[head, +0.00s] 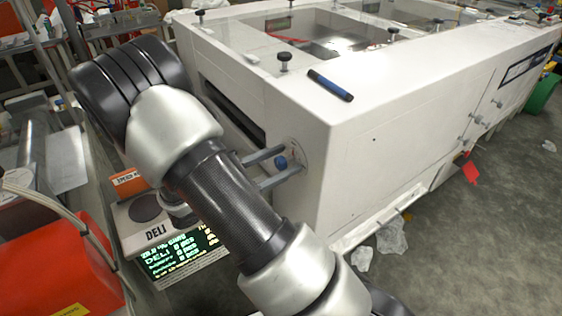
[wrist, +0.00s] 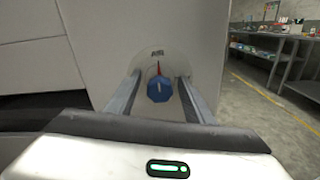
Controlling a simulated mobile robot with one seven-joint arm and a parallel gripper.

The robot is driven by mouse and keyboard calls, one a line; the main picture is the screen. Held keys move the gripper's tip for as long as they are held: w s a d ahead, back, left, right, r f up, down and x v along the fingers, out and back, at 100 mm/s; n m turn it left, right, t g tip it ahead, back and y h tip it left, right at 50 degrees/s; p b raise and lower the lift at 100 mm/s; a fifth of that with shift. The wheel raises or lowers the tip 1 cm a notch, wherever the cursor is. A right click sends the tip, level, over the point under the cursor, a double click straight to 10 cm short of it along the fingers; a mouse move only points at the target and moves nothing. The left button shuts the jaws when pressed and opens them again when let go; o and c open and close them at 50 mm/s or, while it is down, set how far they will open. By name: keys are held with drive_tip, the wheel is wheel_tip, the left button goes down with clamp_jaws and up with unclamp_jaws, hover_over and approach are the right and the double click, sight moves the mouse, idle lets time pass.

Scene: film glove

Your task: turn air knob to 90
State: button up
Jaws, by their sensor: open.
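The air knob (wrist: 159,89) is a small blue knob on a round pale dial plate on the white machine's face. In the wrist view a light pointer line on it points roughly up, and a red mark sits just above it. It also shows in the head view (head: 281,162). My gripper (wrist: 160,82) is open, with one grey finger on each side of the knob. Gaps show between the knob and both fingers; I cannot tell how deep the fingers reach. In the head view my gripper (head: 288,161) points at the dial. The dial's small print is unreadable.
The white machine (head: 400,120) fills the middle and right, with a blue-black marker (head: 330,85) on top. A scale with a green-lit display (head: 180,250) stands below my arm. An orange-red case (head: 60,265) is at the left. Crumpled white scraps (head: 391,236) lie on the floor.

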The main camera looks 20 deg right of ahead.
drive_tip(key=c, duration=1.1)
drive_tip(key=shift+o, duration=0.3)
drive_tip(key=m+b, duration=0.2)
drive_tip(key=m, duration=0.1)
drive_tip(key=m+b, duration=0.1)
drive_tip(key=shift+s+f, duration=0.1)
drive_tip(key=shift+f, duration=0.15)
drive_tip(key=m+b, duration=0.3)
drive_tip(key=m, duration=0.2)
drive_tip(key=shift+b, duration=0.35)
drive_tip(key=m+b, duration=0.4)
drive_tip(key=m, duration=0.1)
drive_tip(key=shift+s+f, duration=0.1)
drive_tip(key=shift+f, duration=0.1)
drive_tip(key=shift+r+m+b, duration=0.15)
drive_tip(key=shift+m+b, duration=1.55)
drive_tip(key=shift+m, duration=0.2)
